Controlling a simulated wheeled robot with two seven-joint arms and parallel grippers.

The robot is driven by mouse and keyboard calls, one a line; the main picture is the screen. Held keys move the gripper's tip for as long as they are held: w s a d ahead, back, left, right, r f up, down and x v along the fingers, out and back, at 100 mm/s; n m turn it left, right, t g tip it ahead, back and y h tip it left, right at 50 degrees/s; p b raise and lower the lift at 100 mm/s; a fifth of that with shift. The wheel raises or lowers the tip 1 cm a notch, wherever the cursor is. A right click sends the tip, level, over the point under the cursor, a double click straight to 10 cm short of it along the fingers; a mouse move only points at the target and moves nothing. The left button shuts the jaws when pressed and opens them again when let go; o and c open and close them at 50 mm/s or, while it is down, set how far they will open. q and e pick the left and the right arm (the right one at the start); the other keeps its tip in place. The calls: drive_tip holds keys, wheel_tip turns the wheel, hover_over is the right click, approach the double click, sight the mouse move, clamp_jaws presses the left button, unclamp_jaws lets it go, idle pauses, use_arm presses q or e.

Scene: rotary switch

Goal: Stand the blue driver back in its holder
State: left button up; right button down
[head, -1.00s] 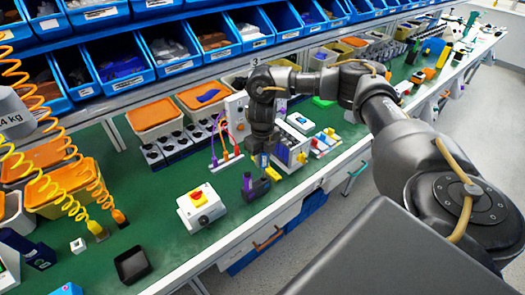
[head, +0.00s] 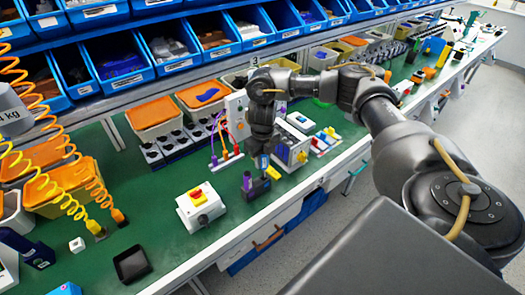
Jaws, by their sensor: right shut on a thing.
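My right gripper (head: 262,151) points down over the bench in the middle of the head view. It is shut on the blue driver (head: 263,162), a small blue piece showing just below the jaws. The black holder (head: 259,188) stands on the green bench top directly below. A purple-handled tool (head: 247,180) stands at its left and a yellow-orange one (head: 273,173) at its right. I cannot tell whether the driver's lower end is inside the holder or above it. My left gripper is not in view.
A grey switch box (head: 201,208) with a yellow plate and red knob stands left of the holder. A grey module block (head: 292,148) is close on the right, and cables with plugs (head: 222,145) stand behind. Green bench (head: 165,245) is clear nearer the front-left.

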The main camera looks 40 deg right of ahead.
drive_tip(key=shift+f+b, duration=1.85)
drive_tip(key=shift+f, duration=1.1)
drive_tip(key=c, duration=1.1)
unclamp_jaws()
wheel_tip(320, 180, up, 11)
drive_tip(key=shift+f+p, duration=0.1)
drive_tip(key=shift+p, duration=0.5)
drive_tip(key=shift+s, duration=0.1)
